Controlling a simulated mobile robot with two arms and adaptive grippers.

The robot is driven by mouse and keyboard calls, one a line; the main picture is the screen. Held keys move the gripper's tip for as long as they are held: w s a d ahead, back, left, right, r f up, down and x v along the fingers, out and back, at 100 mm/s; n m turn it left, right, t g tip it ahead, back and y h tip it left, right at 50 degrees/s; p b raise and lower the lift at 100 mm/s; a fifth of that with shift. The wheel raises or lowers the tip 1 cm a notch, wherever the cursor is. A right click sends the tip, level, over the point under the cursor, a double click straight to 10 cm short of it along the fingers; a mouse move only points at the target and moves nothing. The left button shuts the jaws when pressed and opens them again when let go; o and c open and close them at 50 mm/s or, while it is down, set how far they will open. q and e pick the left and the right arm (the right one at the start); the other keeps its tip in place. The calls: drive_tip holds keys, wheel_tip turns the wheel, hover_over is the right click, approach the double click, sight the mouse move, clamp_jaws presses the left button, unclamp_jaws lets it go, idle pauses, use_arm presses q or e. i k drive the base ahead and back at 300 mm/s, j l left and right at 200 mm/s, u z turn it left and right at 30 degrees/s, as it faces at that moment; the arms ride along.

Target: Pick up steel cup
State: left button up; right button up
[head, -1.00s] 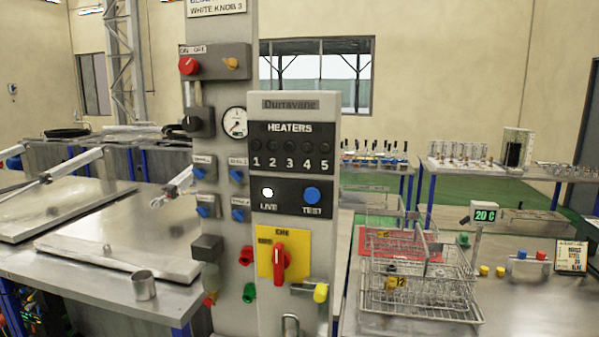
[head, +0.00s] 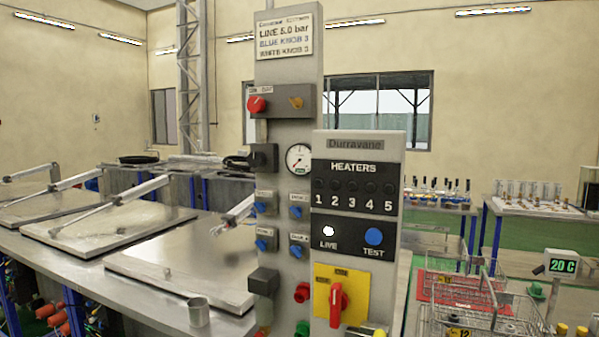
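The steel cup (head: 198,312) stands upright near the front edge of the metal bench (head: 135,307), just left of the control columns. It is a small, plain grey cylinder, and its base is close to the lower edge of the view. Neither of my grippers shows in the head view.
A flat metal lid (head: 185,268) lies behind the cup, with more lids to its left. The control column (head: 283,170) and the heaters panel (head: 357,230) rise right of the cup. Wire baskets (head: 470,310) stand at the right. The bench left of the cup is clear.

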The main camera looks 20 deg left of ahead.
sight(198, 313)
drive_tip(key=u, duration=1.25)
drive_tip(key=i+u, duration=0.2)
drive_tip(key=i, duration=0.65)
